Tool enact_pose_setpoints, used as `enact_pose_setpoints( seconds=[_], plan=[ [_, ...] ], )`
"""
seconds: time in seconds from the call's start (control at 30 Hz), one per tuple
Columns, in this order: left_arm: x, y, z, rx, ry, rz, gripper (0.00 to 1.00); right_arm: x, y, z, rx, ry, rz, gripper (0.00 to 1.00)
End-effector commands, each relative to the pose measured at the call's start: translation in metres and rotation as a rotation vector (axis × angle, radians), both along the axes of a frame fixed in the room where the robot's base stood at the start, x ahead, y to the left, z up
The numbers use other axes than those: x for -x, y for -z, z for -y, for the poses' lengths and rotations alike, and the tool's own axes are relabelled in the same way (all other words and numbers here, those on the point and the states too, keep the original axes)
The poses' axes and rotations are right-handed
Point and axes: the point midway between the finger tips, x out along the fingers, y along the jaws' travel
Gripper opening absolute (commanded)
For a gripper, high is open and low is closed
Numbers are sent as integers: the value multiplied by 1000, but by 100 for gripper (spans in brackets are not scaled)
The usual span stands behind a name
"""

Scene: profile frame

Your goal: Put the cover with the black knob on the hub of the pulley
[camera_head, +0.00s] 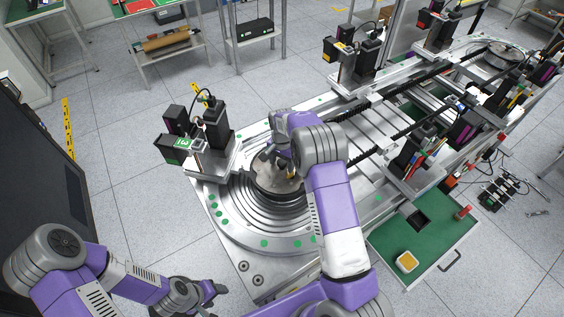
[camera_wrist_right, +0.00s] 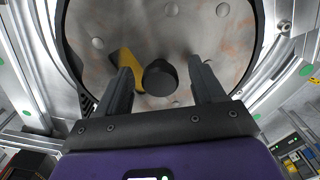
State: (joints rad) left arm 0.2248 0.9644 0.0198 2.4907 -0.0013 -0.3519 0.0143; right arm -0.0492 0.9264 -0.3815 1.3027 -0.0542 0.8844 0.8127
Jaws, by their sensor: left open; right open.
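The pulley (camera_head: 232,200) is a wide grooved metal ring with a grey hub disc (camera_head: 278,185) in its middle, partly hidden by my right arm. In the right wrist view, the grey disc with round bolt heads (camera_wrist_right: 205,45) fills the top. A round black knob (camera_wrist_right: 159,78) stands in front of it, between the two fingers of my right gripper (camera_wrist_right: 161,85), which is open. A yellow piece (camera_wrist_right: 126,66) shows beside the knob, partly behind the left finger. I cannot tell the cover's outline from the disc. My left gripper (camera_head: 212,290) is open and empty, low and away from the pulley.
A station with black boxes (camera_head: 215,128) stands on the ring's back left edge. Rails and several devices run to the upper right. A green tray (camera_head: 430,240) at the right holds a yellow-and-white block (camera_head: 406,262) and a red cylinder (camera_head: 463,212). Floor is clear at left.

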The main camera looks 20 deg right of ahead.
Motion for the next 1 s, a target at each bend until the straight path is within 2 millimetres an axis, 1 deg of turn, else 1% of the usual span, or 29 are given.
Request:
enact_pose_setpoints(
  seconds=[0.13, 0.23, 0.5, 0.63, 0.77, 1.0],
  plan=[
    [0, 0, 0, 0, 0, 0, 57, 1, 0, 0, 0, 0, -3, 68],
    [0, 1, 0, 0, 0, 0, 57, 0, -8, 0, 0, 0, 0, 68],
    [0, 5, 0, 0, 0, 0, 57, 0, -54, 0, 0, 1, 3, 68],
    [0, 6, 0, 0, 0, 0, 57, 0, -69, 0, 0, 0, 1, 68],
    [0, 6, 0, 0, 0, 0, 57, 0, -75, 0, 0, 0, 0, 68],
    [0, 6, 0, 0, 0, 0, 57, 0, -76, 0, 0, 0, 0, 68]
  ],
)
